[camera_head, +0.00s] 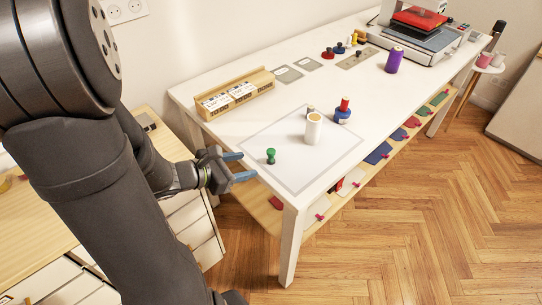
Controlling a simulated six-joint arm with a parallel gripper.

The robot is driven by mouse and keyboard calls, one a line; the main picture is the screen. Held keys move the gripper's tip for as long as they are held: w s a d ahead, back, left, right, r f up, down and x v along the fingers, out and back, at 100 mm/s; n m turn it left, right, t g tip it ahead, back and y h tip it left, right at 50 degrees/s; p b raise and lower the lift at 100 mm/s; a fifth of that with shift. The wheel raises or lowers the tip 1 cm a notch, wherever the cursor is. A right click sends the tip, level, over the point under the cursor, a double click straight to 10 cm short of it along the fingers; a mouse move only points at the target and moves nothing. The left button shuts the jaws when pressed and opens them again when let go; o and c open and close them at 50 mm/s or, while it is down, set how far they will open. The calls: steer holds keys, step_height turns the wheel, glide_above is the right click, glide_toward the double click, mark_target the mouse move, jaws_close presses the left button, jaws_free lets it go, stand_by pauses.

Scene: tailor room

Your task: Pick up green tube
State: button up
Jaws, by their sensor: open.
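A small green tube (271,156) with a knob-like top stands upright on the white table (226,134), inside a grey outlined square (300,183) near the table's front left corner. My gripper (238,167) is open, with two blue fingers pointing right. In the picture it is just left of the green tube, by the table's left edge, and apart from it.
A white cylinder (313,129) and a blue spool with a red top (343,112) stand right of the tube. A wooden box (236,96) lies behind. A purple cylinder (394,60) and a press machine (415,38) are farther right. Table space around the tube is clear.

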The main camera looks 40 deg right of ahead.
mark_target(271, 156)
steer(key=d+f+n, duration=0.1)
steer(key=d, duration=0.2)
steer(key=w+d+f+n+t, duration=0.1)
steer(key=d+f, duration=0.1)
steer(key=d, duration=0.1)
steer(key=w+d+f+n+t, duration=0.1)
steer(key=d+f, duration=0.1)
steer(key=d, duration=0.1)
steer(key=shift+w+d, duration=0.15)
steer(key=shift+d, duration=0.1)
steer(key=x, duration=0.5)
steer(key=shift+f, duration=0.15)
steer(key=c, duration=1.1)
